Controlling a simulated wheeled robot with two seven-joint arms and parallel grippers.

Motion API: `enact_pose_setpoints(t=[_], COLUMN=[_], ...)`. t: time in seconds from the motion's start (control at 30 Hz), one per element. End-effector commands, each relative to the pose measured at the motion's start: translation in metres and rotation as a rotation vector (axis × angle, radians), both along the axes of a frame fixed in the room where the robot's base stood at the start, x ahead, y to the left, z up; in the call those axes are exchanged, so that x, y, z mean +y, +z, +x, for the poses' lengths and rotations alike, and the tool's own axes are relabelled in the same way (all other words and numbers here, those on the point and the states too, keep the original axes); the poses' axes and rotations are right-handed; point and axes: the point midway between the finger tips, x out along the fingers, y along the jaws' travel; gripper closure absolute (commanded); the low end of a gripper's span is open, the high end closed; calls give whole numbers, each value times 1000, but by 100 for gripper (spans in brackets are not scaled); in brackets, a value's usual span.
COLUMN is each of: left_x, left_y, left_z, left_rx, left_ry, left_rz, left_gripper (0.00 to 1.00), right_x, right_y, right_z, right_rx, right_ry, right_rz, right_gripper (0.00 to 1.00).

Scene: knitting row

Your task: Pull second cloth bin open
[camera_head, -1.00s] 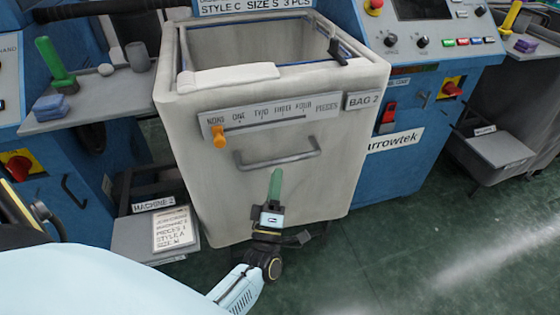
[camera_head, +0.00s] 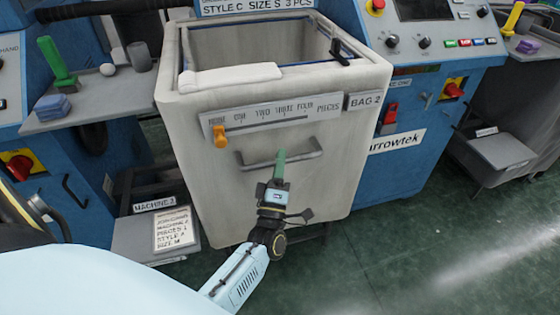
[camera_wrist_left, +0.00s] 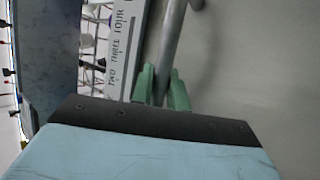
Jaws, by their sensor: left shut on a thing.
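The cloth bin marked BAG 2 (camera_head: 250,205) is an off-white fabric box, open at the top, in the middle of the head view. A grey bar handle (camera_head: 305,154) crosses its front below a scale strip; it also shows in the left wrist view (camera_wrist_left: 173,40). My left gripper (camera_head: 281,157) has green fingers and reaches up from below to the handle. In the left wrist view its fingers (camera_wrist_left: 161,84) stand on either side of the bar, shut on it. My right gripper is out of view.
Blue machines flank the bin, with a control panel (camera_head: 440,38) at right. A grey shelf (camera_head: 100,108) at left holds a green-handled tool (camera_head: 56,62) and small items. A low tray (camera_head: 497,152) stands at far right. The green floor (camera_head: 440,240) in front is clear.

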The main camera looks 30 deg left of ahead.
Motion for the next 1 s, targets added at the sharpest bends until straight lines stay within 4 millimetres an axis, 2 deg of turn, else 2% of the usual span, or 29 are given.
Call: enact_pose_setpoints(t=[0.3,0.47,0.53,0.67,0.9,1.0], left_x=[-1,-11,-18,-38,-86,-106], left_y=[-1,-1,-1,0,0,0], left_z=[-1,-9,-16,-33,-74,-91], left_rx=[2,3,5,5,6,6], left_ry=[0,0,-1,-2,-3,-2], left_rz=[-1,-2,-3,-5,-6,-3], left_gripper=[100,100,100,100,100,100], right_x=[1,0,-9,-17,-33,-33], right_y=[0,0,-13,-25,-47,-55], right_z=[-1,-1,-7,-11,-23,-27], right_rx=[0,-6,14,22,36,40], right_ry=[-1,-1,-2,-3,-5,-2], right_rz=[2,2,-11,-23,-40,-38], right_gripper=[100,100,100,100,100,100])
